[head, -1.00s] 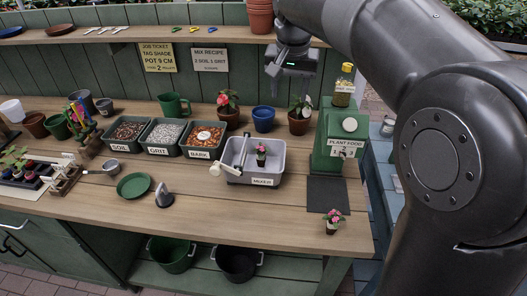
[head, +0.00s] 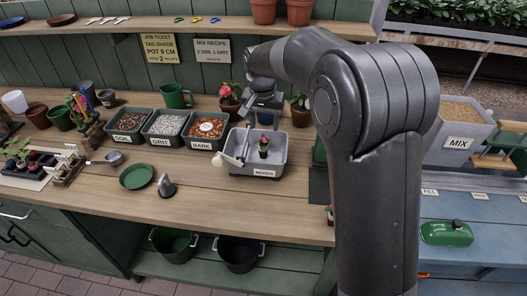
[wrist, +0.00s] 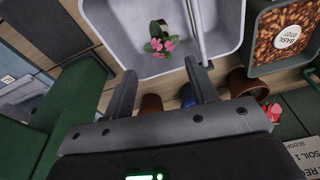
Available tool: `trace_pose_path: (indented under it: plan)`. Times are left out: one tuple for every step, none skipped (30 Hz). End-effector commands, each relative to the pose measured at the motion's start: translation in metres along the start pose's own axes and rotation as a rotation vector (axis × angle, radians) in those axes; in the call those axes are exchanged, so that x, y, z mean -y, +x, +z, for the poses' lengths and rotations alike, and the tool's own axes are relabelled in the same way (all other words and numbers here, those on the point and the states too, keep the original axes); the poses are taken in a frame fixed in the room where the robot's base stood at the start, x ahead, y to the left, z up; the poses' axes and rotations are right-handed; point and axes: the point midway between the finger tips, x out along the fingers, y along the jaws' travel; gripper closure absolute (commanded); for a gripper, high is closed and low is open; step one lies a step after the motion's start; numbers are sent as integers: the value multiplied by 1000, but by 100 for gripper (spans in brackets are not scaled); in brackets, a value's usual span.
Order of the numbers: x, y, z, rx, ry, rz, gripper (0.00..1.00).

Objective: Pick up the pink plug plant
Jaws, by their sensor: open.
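The same plant shows in the wrist view (wrist: 160,44), inside the tray beyond my fingertips. A second pink-flowered plant (head: 330,212) at the bench's front edge is mostly hidden behind my arm. My gripper (head: 264,120) hangs above the back side of the mixer tray, just above and behind the plant inside it. In the wrist view my gripper (wrist: 160,76) has its two fingers spread, with nothing between them. The fingers are apart from the plant.
A pale mixer handle and bar (head: 244,148) stand left of the plant in the tray. The bark bin (head: 204,131) adjoins on the left. Flower pots, one with a pink bloom (head: 229,98), stand behind.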

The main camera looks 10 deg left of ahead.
Motion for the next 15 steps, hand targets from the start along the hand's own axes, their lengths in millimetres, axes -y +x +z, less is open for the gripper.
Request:
trace_pose_path:
  plan:
    - [0,9,2,3,0,2,47]
    - [0,13,2,2,0,1,47]
    - [0,19,2,2,0,1,47]
    - [0,23,2,2,0,1,47]
    - [0,28,2,2,0,1,47]
    - [0,35,3,3,0,2,47]
    - [0,40,3,3,0,2,47]
    - [0,45,3,2,0,2,47]
    - [0,51,3,2,0,2,47]
    - [0,55,2,2,0,2,47]
    - [0,58,2,1,0,1,47]
    - [0,62,2,1,0,1,47]
    - [0,64,2,1,0,1,47]
    - [0,66,2,1,0,1,47]
    - [0,68,3,1,0,1,47]
